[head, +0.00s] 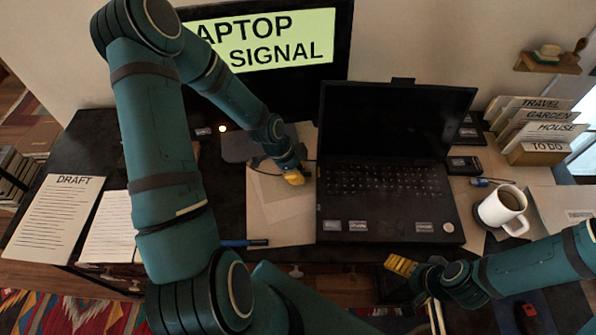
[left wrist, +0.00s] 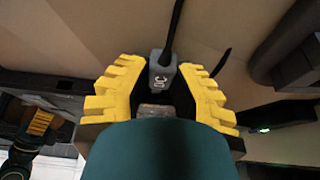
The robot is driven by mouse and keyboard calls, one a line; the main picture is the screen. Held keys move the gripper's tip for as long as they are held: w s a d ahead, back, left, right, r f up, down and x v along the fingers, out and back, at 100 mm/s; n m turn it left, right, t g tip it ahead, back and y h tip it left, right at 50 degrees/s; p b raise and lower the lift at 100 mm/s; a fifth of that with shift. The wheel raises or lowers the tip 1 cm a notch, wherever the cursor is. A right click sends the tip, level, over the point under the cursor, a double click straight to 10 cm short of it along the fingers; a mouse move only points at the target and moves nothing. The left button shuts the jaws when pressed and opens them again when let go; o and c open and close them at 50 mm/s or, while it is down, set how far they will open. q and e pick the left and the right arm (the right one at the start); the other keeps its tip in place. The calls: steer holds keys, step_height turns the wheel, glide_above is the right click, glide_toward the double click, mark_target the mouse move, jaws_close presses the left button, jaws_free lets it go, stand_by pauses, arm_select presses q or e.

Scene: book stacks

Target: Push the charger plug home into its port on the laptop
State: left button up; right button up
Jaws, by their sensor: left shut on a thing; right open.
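The open black laptop (head: 383,207) stands on the desk with a dark screen. My left gripper (head: 296,177) is beside its left edge, near the keyboard's height. In the left wrist view its yellow fingers (left wrist: 160,95) are shut on a grey plug (left wrist: 162,74) marked DC, with a black cable running from it. In the head view the gripper hides most of the plug. The port cannot be made out, nor whether the plug touches the laptop. My right gripper (head: 400,265) is open and apart from the laptop, in front of its front edge.
A monitor (head: 345,40) showing partly covered text stands behind my left arm. A white mug (head: 501,209) stands right of the laptop, near labelled folders (head: 540,130). A blue pen (head: 243,243) lies at the front edge. Papers (head: 58,212) lie at the left.

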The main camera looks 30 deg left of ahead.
mark_target(311, 174)
arm_select(q)
steer(key=shift+w+d+b, duration=0.4)
steer(key=shift+d, duration=0.35)
steer(key=shift+w+d+b, duration=0.35)
steer(key=shift+w+d, duration=0.05)
steer(key=shift+d, duration=0.35)
stand_by(0.4)
steer(key=o, duration=0.8)
steer(key=shift+o, duration=0.2)
steer(key=v, duration=0.8)
steer(key=shift+s, duration=0.2)
steer(key=shift+r, duration=0.1)
